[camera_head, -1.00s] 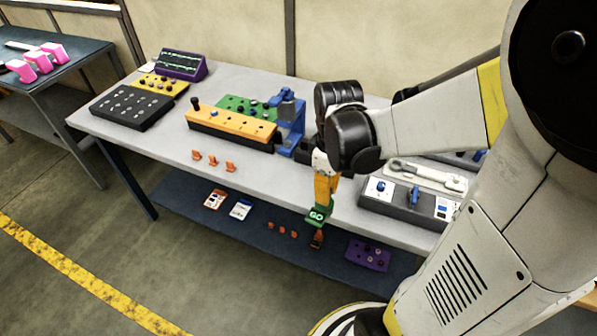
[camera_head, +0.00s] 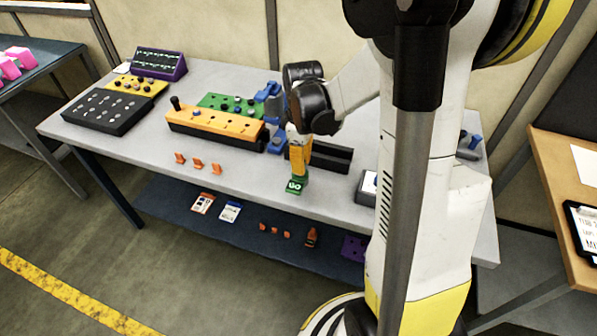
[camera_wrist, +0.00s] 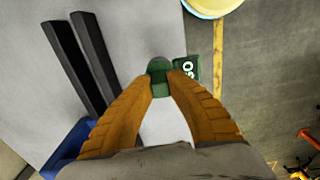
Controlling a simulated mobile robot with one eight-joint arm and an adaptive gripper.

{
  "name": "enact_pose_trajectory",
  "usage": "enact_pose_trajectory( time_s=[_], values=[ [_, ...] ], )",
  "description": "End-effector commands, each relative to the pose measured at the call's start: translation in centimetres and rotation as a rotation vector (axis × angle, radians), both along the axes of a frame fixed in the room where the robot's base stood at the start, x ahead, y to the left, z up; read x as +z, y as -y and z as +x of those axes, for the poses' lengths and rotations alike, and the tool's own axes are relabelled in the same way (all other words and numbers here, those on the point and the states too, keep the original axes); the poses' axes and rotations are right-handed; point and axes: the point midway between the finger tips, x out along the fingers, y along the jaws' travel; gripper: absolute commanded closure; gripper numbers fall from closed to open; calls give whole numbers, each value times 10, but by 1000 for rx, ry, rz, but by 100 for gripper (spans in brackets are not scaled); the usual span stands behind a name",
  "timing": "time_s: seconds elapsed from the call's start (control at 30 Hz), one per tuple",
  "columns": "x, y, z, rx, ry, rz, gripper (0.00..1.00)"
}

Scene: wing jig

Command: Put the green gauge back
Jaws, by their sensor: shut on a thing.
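The green gauge (camera_head: 296,186) has a flat block marked "GO" and hangs at the tips of my gripper (camera_head: 299,166), near the table's front edge. In the wrist view the green gauge (camera_wrist: 185,70) sits between the orange fingers of my gripper (camera_wrist: 161,82), which are shut on its rounded end. The marked block sticks out beyond the fingertips, over or just past the table edge. I cannot tell whether the gauge touches the table.
A black slotted block (camera_head: 325,155) lies right behind my gripper. A blue stand (camera_head: 270,105), an orange block with holes (camera_head: 215,127) and a green board (camera_head: 230,102) stand to the left. Several small orange pieces (camera_head: 198,164) lie at the front edge. A grey box (camera_head: 368,187) is at right.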

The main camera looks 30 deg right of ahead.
Motion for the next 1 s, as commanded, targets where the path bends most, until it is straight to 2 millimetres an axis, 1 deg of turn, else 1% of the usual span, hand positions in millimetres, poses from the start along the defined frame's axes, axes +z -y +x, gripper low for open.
enact_pose_trajectory(
  time_s=[0.07, 0.2, 0.27, 0.33, 0.53, 0.67, 0.7, 0.73, 1.0],
  values=[
    [-8, 0, 0, 0, 0, 0, 100],
    [-31, 0, 0, 0, 0, 0, 100],
    [-38, 0, 0, 0, 0, 0, 100],
    [-40, 0, 0, 0, 0, 0, 100],
    [-38, 0, 0, 0, 0, 0, 100],
    [-43, 0, 0, 0, 0, 0, 100],
    [-42, 0, 0, 0, 0, 0, 73],
    [-42, 0, 0, 0, 0, 0, 65],
    [-41, 0, 0, 0, 0, 0, 65]
  ],
)
